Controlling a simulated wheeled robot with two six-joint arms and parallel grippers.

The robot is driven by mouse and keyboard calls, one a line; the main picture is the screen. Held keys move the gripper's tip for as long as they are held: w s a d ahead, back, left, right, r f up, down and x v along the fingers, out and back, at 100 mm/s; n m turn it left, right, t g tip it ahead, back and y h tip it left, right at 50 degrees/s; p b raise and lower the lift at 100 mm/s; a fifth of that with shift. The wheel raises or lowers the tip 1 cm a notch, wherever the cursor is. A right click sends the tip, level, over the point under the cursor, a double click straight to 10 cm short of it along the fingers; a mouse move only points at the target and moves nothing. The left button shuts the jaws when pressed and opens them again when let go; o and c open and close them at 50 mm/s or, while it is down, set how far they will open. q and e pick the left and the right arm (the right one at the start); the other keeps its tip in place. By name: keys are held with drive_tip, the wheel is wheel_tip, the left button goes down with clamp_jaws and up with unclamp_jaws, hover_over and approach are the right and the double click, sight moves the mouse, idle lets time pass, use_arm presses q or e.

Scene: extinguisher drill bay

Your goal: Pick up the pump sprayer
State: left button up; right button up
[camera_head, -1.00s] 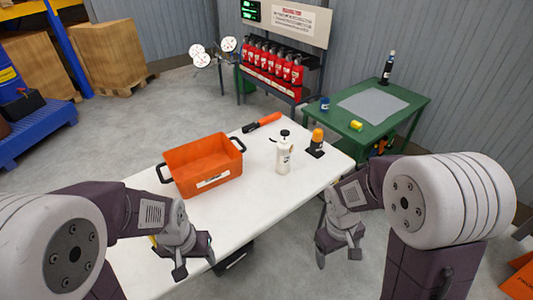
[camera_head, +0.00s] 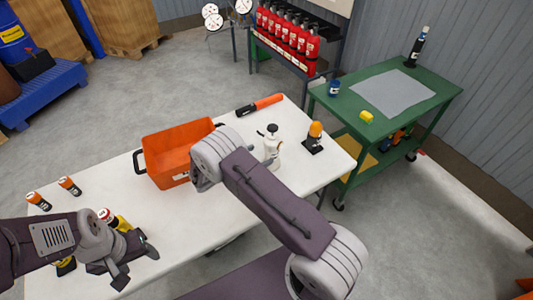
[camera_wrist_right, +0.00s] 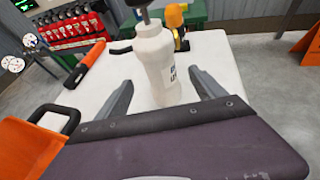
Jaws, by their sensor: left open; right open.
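The pump sprayer (camera_head: 271,149) is a white bottle with a dark top, standing upright on the white table (camera_head: 220,205). My left gripper (camera_head: 136,266) is open and empty over the table's near left part.
An orange crate (camera_head: 166,147) stands left of the sprayer, partly behind my right wrist. A red-and-black tool (camera_head: 262,104) lies behind, and an orange-topped item (camera_head: 314,136) stands to the right. Small canisters (camera_head: 69,186) stand at the left. A green cart (camera_head: 440,98) is beyond.

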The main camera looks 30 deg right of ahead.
sight(272, 150)
drive_tip(key=p+x, duration=0.1)
drive_tip(key=x, duration=0.7)
drive_tip(key=shift+w+d+f, duration=0.15)
drive_tip(key=shift+d+f, duration=0.05)
drive_tip(key=shift+d, duration=0.15)
clamp_jaws()
drive_tip(key=shift+r, duration=0.1)
